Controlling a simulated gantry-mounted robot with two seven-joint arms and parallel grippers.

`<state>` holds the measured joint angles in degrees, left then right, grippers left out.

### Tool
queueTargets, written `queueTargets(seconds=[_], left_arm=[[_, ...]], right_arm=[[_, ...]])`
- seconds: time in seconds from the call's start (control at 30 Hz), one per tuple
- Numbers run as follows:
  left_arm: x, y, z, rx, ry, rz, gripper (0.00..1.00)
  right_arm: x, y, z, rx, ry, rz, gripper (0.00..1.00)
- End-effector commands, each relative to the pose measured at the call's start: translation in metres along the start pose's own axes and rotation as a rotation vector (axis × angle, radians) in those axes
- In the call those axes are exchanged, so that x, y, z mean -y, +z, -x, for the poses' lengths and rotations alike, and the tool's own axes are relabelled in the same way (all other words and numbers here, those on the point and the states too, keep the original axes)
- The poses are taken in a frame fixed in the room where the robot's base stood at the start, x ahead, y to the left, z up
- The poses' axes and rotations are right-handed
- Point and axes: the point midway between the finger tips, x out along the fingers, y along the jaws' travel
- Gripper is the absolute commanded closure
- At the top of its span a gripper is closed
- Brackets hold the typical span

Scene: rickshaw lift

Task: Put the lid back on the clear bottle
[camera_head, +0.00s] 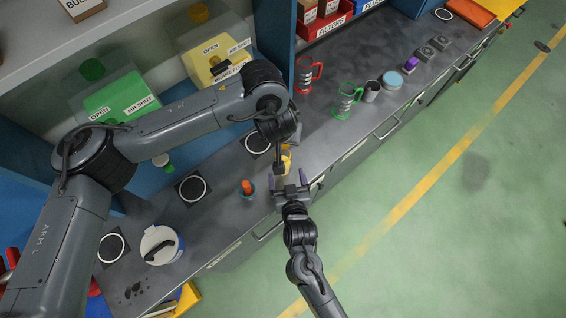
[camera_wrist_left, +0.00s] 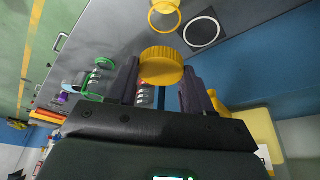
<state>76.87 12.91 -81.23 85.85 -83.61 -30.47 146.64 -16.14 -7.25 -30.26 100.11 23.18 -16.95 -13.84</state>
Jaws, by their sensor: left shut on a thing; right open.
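In the left wrist view a round yellow lid (camera_wrist_left: 162,66) with a ridged edge sits between the fingertips of my left gripper (camera_wrist_left: 160,85), which is shut on it. Beyond it, at the top edge, is a yellow-rimmed, see-through round opening (camera_wrist_left: 165,14), apparently the clear bottle, cut off by the frame. In the head view a small yellow part (camera_head: 286,161) shows beside my left gripper's dark end; I cannot tell whether it is lid or bottle. My right gripper (camera_head: 289,186) is open and close below it, near the counter's front edge. Its jaws look empty.
An orange-topped item (camera_head: 247,188), a black mat (camera_head: 193,188) and a white lidded pot (camera_head: 160,246) are left.

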Motion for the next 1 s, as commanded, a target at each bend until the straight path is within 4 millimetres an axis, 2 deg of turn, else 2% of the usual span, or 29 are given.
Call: queueTargets(seconds=[0.2,0.5,0.7,1.0], left_arm=[[0.000,0.000,0.000,0.000,0.000,0.000,0.82],[0.000,0.000,0.000,0.000,0.000,0.000,0.82],[0.000,0.000,0.000,0.000,0.000,0.000,0.82],[0.000,0.000,0.000,0.000,0.000,0.000,0.82]], right_arm=[[0.000,-0.001,-0.037,-0.001,0.000,0.001,0.13],[0.000,-0.001,-0.071,0.000,0.000,0.000,0.13],[0.000,0.000,-0.078,0.000,0.000,0.000,0.13],[0.000,0.000,-0.079,0.000,0.000,-0.001,0.14]])
